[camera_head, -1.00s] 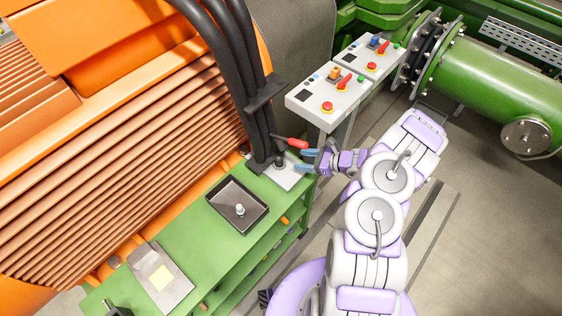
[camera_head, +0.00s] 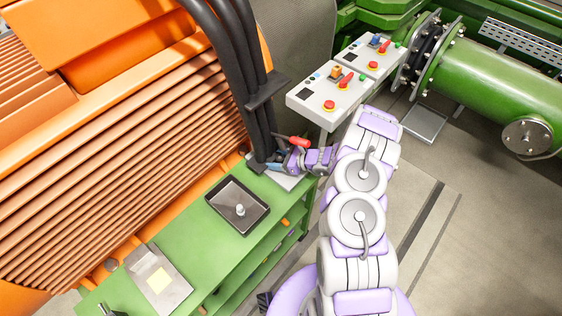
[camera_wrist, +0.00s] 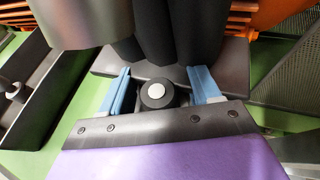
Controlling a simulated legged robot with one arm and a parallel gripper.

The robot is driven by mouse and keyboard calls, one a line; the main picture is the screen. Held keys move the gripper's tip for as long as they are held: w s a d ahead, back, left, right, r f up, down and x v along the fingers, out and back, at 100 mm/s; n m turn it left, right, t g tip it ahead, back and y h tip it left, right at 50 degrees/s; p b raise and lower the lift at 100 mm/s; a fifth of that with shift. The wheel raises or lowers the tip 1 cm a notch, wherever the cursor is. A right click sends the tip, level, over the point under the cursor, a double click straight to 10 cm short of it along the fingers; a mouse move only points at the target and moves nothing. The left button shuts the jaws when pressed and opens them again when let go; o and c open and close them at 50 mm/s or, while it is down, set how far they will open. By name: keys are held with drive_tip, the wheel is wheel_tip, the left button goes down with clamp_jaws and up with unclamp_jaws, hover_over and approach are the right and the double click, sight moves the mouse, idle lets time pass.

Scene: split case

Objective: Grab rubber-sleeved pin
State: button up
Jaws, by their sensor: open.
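The rubber-sleeved pin shows in the wrist view as a short black cylinder with a pale metal centre (camera_wrist: 156,92), standing upright. My gripper (camera_wrist: 160,77) is open, with one blue finger on each side of the pin and a gap visible on both sides. Whether the fingertips reach below its top I cannot tell. In the head view my gripper (camera_head: 273,164) is at the far right end of the green bench and hides the pin. The pin stands on a light plate (camera_head: 289,182) there.
Thick black cables (camera_head: 246,85) rise right behind the pin, from a dark base (camera_wrist: 225,64). A red handle (camera_head: 299,141) is close behind the gripper. A dark tray (camera_head: 217,203) with a small metal pin (camera_head: 239,210) lies left on the green bench (camera_head: 182,228). Control boxes (camera_head: 325,101) stand behind.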

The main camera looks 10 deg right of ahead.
drive_tip(key=shift+a, duration=0.4)
drive_tip(key=shift+c, duration=0.8)
drive_tip(key=shift+d, duration=0.65)
drive_tip(key=c, duration=0.5)
drive_tip(key=shift+c, duration=1.3)
drive_tip(key=shift+a, duration=0.3)
drive_tip(key=shift+c, duration=1)
drive_tip(key=shift+r, duration=0.1)
drive_tip(key=shift+d+r, duration=0.1)
